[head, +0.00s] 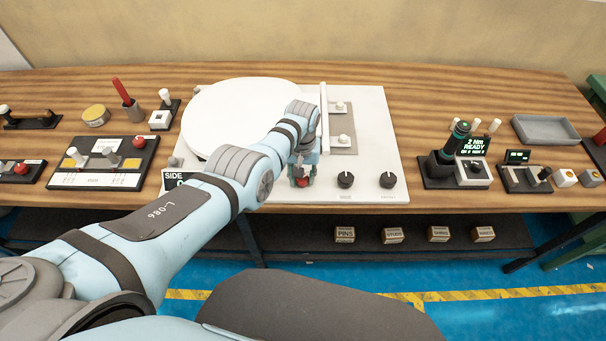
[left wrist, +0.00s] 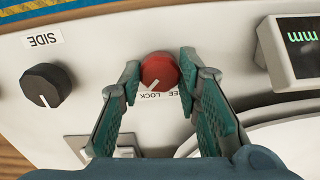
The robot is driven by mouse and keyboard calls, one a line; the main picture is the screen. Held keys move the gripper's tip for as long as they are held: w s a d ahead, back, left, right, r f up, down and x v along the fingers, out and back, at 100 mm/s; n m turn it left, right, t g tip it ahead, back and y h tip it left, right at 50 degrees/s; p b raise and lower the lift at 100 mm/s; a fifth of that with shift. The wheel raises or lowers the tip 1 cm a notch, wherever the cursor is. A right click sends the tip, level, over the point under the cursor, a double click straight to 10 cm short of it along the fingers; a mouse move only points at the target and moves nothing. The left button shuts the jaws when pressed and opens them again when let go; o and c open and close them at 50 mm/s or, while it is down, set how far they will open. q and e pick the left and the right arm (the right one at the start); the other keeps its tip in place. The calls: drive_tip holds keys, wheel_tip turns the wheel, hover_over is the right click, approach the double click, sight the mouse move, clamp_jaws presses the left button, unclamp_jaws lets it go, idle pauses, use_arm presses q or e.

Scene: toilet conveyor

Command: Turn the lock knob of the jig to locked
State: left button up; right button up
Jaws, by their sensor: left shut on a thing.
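The lock knob (left wrist: 160,70) is red and round, on the white jig panel. In the left wrist view its white pointer line slants down and slightly left, toward the upside-down word LOCK; part of the label beside it is hidden by a finger. My left gripper (left wrist: 159,84) has one finger on each side of the knob and is shut on it. In the head view the left gripper (head: 302,173) points down at the panel's front, and only a bit of the red knob (head: 302,182) shows. The jig (head: 375,125) carries a large white disc (head: 235,105). My right gripper is not in view.
Two black knobs (head: 345,180) (head: 388,180) sit right of the lock knob. A small display (left wrist: 297,50) is close beside the fingers in the wrist view. A switch panel (head: 105,165) stands left; a READY unit (head: 474,160) and grey tray (head: 545,129) stand right.

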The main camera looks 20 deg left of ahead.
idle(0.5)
use_arm(q)
drive_tip(key=o, duration=1.1)
drive_tip(key=shift+o, duration=0.2)
drive_tip(key=shift+r, duration=0.1)
wheel_tip(320, 180, up, 12)
